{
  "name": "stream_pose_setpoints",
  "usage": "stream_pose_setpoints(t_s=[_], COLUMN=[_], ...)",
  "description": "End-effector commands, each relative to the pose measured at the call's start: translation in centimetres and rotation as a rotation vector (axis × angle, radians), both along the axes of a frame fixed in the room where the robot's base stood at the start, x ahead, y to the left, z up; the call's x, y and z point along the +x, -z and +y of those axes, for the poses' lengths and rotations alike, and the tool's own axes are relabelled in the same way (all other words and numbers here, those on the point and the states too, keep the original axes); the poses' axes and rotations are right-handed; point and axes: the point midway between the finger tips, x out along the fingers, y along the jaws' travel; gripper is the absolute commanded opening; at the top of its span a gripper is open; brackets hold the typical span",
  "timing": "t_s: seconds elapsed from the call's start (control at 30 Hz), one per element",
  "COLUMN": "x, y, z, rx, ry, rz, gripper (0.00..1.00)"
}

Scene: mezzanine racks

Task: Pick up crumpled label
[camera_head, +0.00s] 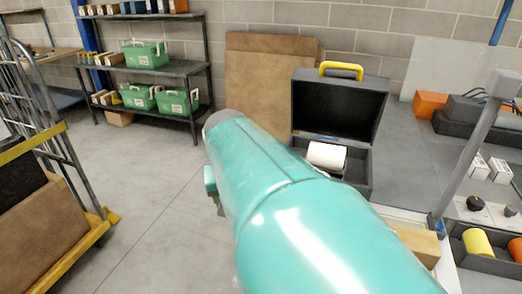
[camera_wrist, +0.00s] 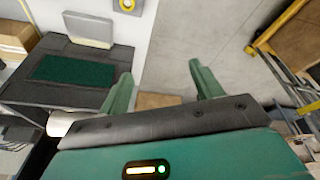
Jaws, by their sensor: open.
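I cannot make out a crumpled label in either view. My gripper (camera_wrist: 160,70) is open in the wrist view, with its two green fingers apart and nothing between their tips. A tan flat piece (camera_wrist: 157,101) shows below and between the fingers; I cannot tell what it is. In the head view my teal arm fills the middle and hides most of the gripper and the floor beneath it. A white roll (camera_head: 327,155) lies in an open black case (camera_head: 338,108) with a yellow handle, right of my arm.
Green bins (camera_head: 146,55) stand on a rack (camera_head: 190,68) at the back left. A cart (camera_head: 82,250) with brown boxes stands at the left. The grey bench (camera_head: 415,165) at the right holds several items. Floor (camera_head: 150,180) between cart and arm is clear.

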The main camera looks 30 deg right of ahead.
Motion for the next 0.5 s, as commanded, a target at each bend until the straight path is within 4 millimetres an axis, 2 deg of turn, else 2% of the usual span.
stream_pose_setpoints(t_s=[0.2, 0.5], x=[1.5, 2.2], y=[0.1, -0.9], z=[-2.1, -5.2], rx=[0.029, 0.045], ry=[0.076, 0.163], rz=[0.027, 0.058], gripper=[0.65, 0.65])
